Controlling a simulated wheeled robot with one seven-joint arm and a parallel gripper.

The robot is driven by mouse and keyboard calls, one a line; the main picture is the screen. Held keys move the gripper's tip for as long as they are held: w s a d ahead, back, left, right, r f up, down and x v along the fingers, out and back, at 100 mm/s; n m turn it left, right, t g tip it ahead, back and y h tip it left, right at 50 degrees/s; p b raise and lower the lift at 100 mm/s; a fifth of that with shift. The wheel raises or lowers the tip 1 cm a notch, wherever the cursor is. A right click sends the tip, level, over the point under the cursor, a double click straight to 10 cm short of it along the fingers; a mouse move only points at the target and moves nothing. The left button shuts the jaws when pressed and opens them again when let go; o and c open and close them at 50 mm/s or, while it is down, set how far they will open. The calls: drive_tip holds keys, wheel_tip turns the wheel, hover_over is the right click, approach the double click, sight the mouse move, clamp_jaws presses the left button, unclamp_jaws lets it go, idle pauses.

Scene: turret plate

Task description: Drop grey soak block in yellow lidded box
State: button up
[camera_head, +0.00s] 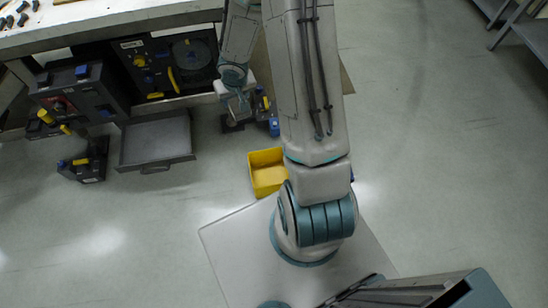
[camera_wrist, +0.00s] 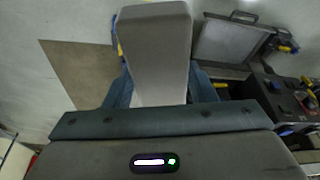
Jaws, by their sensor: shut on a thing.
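A grey block (camera_wrist: 155,45) fills the upper middle of the wrist view. My gripper (camera_wrist: 160,88) is shut on it, with a dark finger on each side, and the block sticks out past the fingers. The yellow box (camera_head: 266,174) stands on the floor in the middle of the head view. Its top looks open and I cannot make out a lid; my arm covers its right side. In the head view my gripper (camera_head: 238,108) is above and left of the box, apart from it, and too small to show the block clearly.
A workbench (camera_head: 110,22) runs along the top left. Below it are dark equipment boxes (camera_head: 80,95) and a grey tray or drawer (camera_head: 156,142), also in the wrist view (camera_wrist: 230,42). A brown panel (camera_wrist: 80,70) shows at the left there.

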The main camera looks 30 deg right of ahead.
drive_tip(key=w+d+f+m+b, duration=0.1)
drive_tip(key=d+f+b, duration=0.3)
drive_tip(key=f+b, duration=1.1)
drive_tip(key=w+d+f+m+b, duration=0.1)
drive_tip(key=d+f+b, duration=0.4)
drive_tip(key=f+b, duration=1)
drive_tip(key=w+d+f+b, duration=0.1)
drive_tip(key=d+f+b, duration=0.4)
drive_tip(key=f+b, duration=1)
wheel_tip(320, 180, down, 16)
drive_tip(key=shift+w+f+m+h+b, duration=0.15)
drive_tip(key=shift+w+m+h+b, duration=0.15)
drive_tip(key=shift+w+m, duration=0.1)
drive_tip(key=o, duration=1.2)
drive_tip(key=shift+s, duration=0.1)
drive_tip(key=shift+c, duration=0.2)
drive_tip(key=p+v, duration=0.6)
drive_tip(key=v, duration=0.8)
